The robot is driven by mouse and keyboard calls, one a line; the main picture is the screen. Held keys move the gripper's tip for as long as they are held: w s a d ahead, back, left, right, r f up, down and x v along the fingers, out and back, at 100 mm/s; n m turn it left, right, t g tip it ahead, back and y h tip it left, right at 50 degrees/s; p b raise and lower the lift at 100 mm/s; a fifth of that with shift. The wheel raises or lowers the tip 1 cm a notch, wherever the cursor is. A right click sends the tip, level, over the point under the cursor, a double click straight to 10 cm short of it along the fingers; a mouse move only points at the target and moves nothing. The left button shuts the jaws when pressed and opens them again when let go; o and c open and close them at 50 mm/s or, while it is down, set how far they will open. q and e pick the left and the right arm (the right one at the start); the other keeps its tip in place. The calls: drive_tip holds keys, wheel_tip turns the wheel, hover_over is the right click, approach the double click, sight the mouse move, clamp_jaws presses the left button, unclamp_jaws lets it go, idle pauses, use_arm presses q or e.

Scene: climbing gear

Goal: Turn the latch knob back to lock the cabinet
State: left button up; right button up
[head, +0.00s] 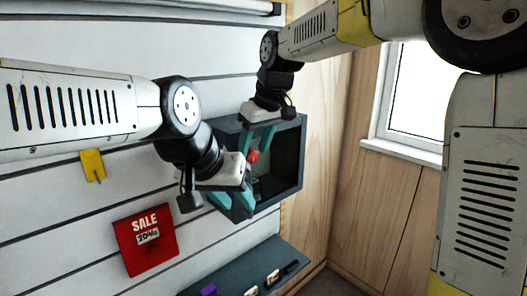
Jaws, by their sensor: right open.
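The dark teal cabinet (302,152) is fixed to the slatted wall. Its front looks open, and its dark interior shows on the right side. A small red knob (252,156) shows at the cabinet's left part. My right gripper (256,146) reaches down from above, open, with its teal fingers close to the knob. I cannot tell whether they touch it. My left gripper (238,197) is at the cabinet's lower left, its teal fingers overlapping the cabinet's edge. I cannot tell whether it is open or holds anything. The arms and fingers hide much of the cabinet's left side.
A red sale sign (146,240) and a yellow tag (92,164) hang on the wall at left. A teal shelf (238,277) with small items lies below the cabinet. A window (420,90) is in the wooden wall at right.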

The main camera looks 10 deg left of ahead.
drive_tip(key=shift+w+a+f, duration=0.15)
drive_tip(key=shift+a+f, duration=0.05)
drive_tip(key=shift+f, duration=0.45)
clamp_jaws()
